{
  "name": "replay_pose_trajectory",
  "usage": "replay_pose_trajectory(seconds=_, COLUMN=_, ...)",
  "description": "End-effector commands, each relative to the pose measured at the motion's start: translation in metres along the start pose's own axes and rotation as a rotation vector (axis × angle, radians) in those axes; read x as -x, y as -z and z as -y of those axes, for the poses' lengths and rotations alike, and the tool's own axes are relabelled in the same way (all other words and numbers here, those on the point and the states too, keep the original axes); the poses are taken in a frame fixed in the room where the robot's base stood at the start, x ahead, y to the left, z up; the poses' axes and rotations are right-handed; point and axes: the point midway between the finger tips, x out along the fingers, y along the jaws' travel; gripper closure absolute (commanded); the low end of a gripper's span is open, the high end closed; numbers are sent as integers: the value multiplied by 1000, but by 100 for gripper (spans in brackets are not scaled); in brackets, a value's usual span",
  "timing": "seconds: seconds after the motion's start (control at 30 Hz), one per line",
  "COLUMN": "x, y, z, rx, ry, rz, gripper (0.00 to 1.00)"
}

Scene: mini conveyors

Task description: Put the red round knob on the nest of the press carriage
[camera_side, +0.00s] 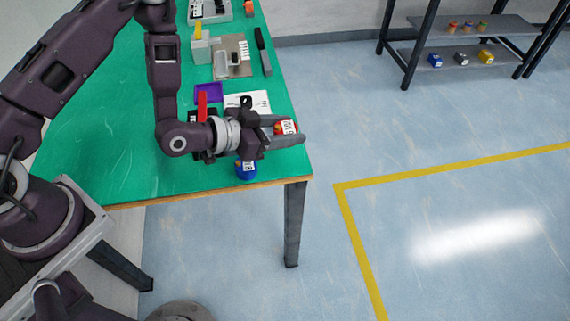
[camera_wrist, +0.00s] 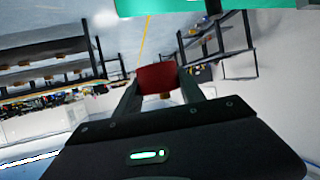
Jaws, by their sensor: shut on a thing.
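My gripper (camera_side: 290,133) is shut on the red round knob (camera_side: 286,127), which carries a white label. It is held at the fingertips, above the table near its right edge. In the wrist view the red knob (camera_wrist: 157,78) sits between the two fingers, its lower part showing a small orange-brown piece. A beige plate with a grey block (camera_side: 232,58) stands farther back on the table; I cannot tell whether it is the press carriage, and no nest can be made out.
A blue round object (camera_side: 246,170) stands at the table's front edge, below my gripper. A purple tray (camera_side: 209,93), a red upright piece (camera_side: 202,105), a white sheet (camera_side: 258,99) and a black bar (camera_side: 263,50) lie behind. The green tabletop (camera_side: 110,150) is clear at left.

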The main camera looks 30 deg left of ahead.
Motion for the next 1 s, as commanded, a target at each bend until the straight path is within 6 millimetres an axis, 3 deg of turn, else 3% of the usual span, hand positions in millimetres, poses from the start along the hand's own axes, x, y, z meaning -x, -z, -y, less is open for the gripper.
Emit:
replay_pose_trajectory(seconds=0.5, x=-35, y=-85, z=0, rx=0, ry=1, rz=1, gripper=95)
replay_pose_trajectory(seconds=0.93, x=-38, y=-92, z=1, rx=0, ry=1, rz=0, gripper=95)
replay_pose_trajectory(seconds=0.97, x=-38, y=-92, z=1, rx=0, ry=1, rz=0, gripper=48)
replay_pose_trajectory(seconds=1.0, x=-38, y=-92, z=1, rx=0, ry=1, rz=0, gripper=40)
